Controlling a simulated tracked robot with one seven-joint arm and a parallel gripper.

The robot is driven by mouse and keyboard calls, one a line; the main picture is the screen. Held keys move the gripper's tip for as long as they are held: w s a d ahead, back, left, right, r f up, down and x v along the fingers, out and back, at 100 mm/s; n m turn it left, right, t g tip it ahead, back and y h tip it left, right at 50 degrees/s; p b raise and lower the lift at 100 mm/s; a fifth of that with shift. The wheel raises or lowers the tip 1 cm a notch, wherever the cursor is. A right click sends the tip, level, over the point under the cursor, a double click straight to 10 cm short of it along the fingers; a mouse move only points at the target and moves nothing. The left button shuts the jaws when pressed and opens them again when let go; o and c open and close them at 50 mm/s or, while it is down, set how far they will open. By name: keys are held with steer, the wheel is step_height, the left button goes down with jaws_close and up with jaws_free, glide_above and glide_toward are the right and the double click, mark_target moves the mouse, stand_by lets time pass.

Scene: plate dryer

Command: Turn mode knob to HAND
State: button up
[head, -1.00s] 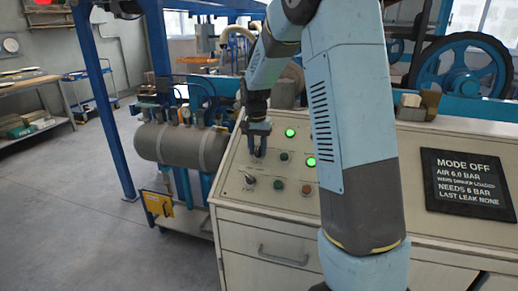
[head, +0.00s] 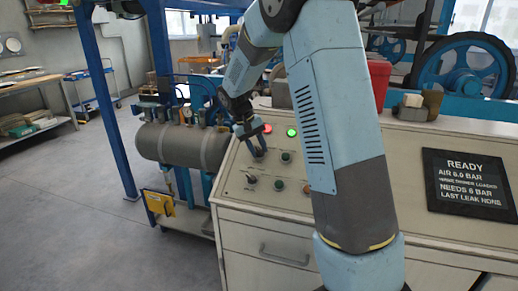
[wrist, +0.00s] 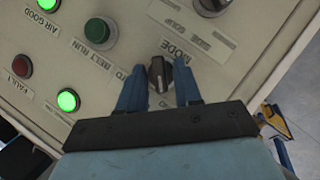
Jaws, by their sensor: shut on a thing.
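The mode knob (wrist: 160,74) is a small dark knob with a pale pointer line, beside the label MODE in the wrist view. My gripper (wrist: 158,68) has its two blue fingers on either side of the knob and is shut on it. The position words around the knob are partly hidden by the fingers, so I cannot read its setting. In the head view my gripper (head: 259,152) reaches down to the upper left of the sloping panel (head: 233,190), tilted, and covers the knob. The dark display (head: 467,182) reads READY.
A second selector knob (head: 251,181) sits below on the panel. A green button (wrist: 99,31) and lit green lamps (wrist: 68,100) are near the fingers. A grey tank (head: 180,146) stands left of the panel. A red container (head: 379,82) stands behind my arm.

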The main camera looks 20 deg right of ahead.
steer(key=shift+s+f, duration=0.1)
steer(key=shift+f, duration=0.05)
stand_by(0.4)
steer(key=o, duration=0.7)
steer(key=shift+a+r, duration=0.1)
steer(key=shift+r, duration=0.1)
steer(key=shift+a+r, duration=0.1)
steer(key=shift+r, duration=0.15)
steer(key=v, duration=1.2)
steer(key=shift+a+r+n, duration=0.3)
steer(key=shift+a, duration=0.1)
